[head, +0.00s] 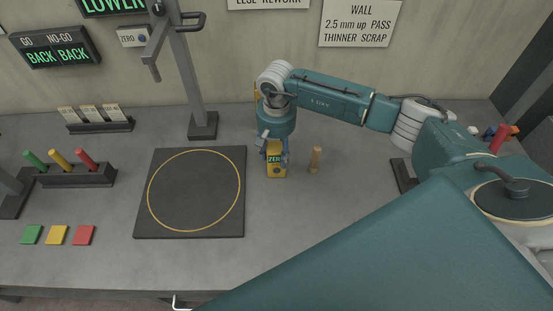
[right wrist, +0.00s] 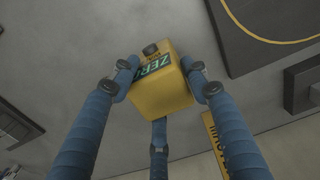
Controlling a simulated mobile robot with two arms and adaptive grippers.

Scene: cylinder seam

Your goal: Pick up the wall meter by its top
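The wall meter (head: 276,167) is a yellow box with a green-on-dark ZERO display. It stands on the grey table, just right of the dark mat. My right gripper (head: 273,146) is over its top, with blue fingers coming down around it. In the right wrist view the meter (right wrist: 161,88) lies between the fingers of the gripper (right wrist: 161,82), one on each side and a third below. The fingertips are very close to its sides; I cannot tell whether they press on it. My left gripper is not in view.
A dark mat (head: 146,215) with a yellow ring lies left of the meter. A small tan peg (head: 315,160) stands close on its right. A grey post (head: 190,80) rises behind the mat. A block with coloured pins (head: 75,175) and coloured tiles (head: 57,235) are at left.

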